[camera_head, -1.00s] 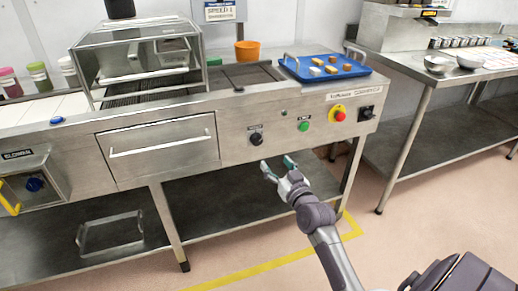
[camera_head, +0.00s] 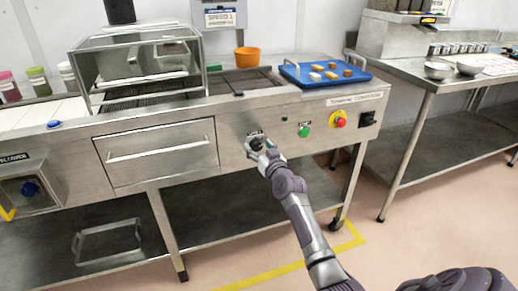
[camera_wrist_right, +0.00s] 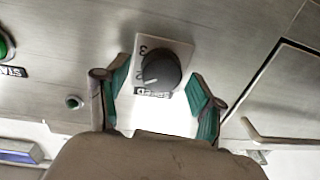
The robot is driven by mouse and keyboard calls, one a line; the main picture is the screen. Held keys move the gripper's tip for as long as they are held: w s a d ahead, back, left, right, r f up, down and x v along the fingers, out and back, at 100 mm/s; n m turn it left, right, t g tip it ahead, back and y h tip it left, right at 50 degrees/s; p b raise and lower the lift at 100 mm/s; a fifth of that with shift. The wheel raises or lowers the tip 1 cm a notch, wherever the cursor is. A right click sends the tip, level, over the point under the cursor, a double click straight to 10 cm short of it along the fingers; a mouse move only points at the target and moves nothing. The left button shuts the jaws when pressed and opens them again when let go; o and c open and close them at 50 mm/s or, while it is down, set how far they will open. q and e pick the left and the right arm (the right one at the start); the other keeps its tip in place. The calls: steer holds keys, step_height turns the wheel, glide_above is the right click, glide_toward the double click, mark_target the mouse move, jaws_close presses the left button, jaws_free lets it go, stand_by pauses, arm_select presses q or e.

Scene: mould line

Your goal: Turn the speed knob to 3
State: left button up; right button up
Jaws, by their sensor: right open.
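The speed knob (camera_wrist_right: 162,70) is a round dark knob on a pale square plate (camera_wrist_right: 178,46) on the steel front panel. In the right wrist view the plate's lettering is inverted, with a 3 at its upper left. A white mark on the knob points to the lower left; I cannot tell exactly which number it meets. My right gripper (camera_wrist_right: 160,84) is open, its green-padded fingers on either side of the knob, apparently apart from it. In the head view my right gripper (camera_head: 264,149) covers much of the knob. My left gripper is not in view.
A green button (camera_head: 304,131), a red emergency button (camera_head: 339,120) and a black switch (camera_head: 367,119) sit right of the knob. A drawer (camera_head: 158,152) with a bar handle is to the left. A blue tray (camera_head: 325,83) of small pieces stands above. A wall sign (camera_head: 221,18) reads SPEED 1.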

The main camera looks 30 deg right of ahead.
steer(key=c, duration=1.1)
steer(key=shift+c, duration=0.2)
